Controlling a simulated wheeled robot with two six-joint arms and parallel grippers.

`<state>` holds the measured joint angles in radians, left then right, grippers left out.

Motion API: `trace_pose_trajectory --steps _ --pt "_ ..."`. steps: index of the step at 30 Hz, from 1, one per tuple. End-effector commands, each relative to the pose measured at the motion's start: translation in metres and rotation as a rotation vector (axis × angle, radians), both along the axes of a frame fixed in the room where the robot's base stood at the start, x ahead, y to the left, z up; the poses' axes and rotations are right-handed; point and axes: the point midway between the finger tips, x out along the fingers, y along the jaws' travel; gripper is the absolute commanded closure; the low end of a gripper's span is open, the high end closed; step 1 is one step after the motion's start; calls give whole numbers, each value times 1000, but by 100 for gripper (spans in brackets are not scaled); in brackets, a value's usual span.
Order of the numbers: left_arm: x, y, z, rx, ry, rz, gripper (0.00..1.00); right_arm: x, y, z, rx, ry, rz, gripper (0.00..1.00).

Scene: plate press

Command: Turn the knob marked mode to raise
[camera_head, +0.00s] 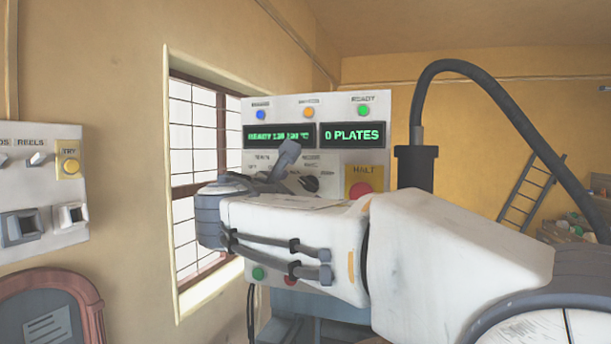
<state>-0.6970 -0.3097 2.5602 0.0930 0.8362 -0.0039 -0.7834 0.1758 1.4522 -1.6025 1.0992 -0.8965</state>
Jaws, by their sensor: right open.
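The pale control panel (376,155) of the press stands ahead, with a black knob (311,184) in its middle under small labels. The lettering around the knob is too small to read, so I cannot tell its setting or whether it is the mode knob. My right gripper (284,163) is open, with a grey finger standing up just left of the knob in the picture. I cannot see it touching the knob. My right forearm and wrist hide the panel's lower part. My left gripper is not in view.
A red HALT button (359,189) on a yellow plate sits right of the knob. Two displays sit above; the right display (354,135) reads 0 PLATES. A thick dark hose (480,75) arches at right. Another panel (45,185) is on the left wall, beside a window (195,150).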

Motion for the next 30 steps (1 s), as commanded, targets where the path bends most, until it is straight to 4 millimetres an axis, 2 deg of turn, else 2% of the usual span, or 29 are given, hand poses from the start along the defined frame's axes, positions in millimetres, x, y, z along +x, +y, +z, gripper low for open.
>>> trace_pose_trajectory --steps 1,9,21,23,27,28,30 --pt "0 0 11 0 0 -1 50 10 -5 4 -3 3 -5 14" --pt "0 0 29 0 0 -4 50 47 -16 2 0 4 -1 14" --pt "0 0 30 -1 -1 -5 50 54 -18 0 3 1 0 14" --pt "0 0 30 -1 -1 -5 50 54 -18 0 3 1 0 37" --pt "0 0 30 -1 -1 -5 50 54 -18 0 3 1 0 90" --pt "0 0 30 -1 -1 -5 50 53 -17 0 3 1 0 100" --pt "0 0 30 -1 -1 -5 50 53 -18 -1 4 1 0 100"
